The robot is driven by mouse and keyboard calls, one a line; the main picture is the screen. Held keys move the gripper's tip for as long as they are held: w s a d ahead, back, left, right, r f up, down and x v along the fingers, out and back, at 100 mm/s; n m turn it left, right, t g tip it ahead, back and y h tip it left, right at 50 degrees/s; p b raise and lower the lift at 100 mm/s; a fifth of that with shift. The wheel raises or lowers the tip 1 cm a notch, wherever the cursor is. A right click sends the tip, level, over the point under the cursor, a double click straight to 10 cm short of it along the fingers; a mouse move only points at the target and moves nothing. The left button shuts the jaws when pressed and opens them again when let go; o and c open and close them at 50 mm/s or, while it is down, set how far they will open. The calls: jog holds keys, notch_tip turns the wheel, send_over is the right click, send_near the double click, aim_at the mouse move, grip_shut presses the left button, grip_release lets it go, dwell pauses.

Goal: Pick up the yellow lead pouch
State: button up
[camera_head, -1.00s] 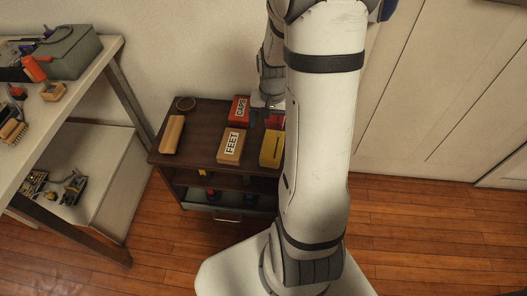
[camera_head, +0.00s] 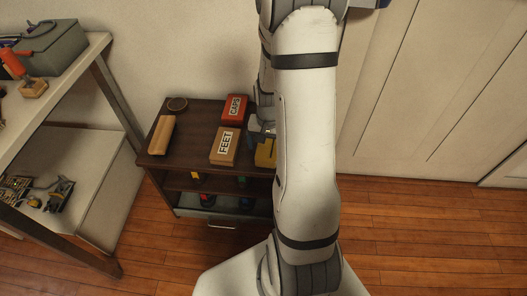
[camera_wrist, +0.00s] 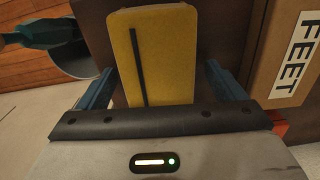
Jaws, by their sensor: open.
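The yellow lead pouch (camera_wrist: 163,50) lies on top of the dark brown cabinet, with a dark strip along its face in the wrist view. In the head view only part of the pouch (camera_head: 265,153) shows, and my arm hides the rest. My gripper (camera_wrist: 160,85) is open, with one blue finger at each side of the pouch's near end. I cannot tell whether either finger touches it. In the head view my gripper (camera_head: 264,136) is over the pouch's far end, partly hidden by my arm.
The FEET box lies close to one finger. A workbench (camera_head: 75,77) stands at the left.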

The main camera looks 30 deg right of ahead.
jog(key=shift+c, duration=0.4)
jog(key=shift+r, duration=0.1)
jog(key=c, duration=1)
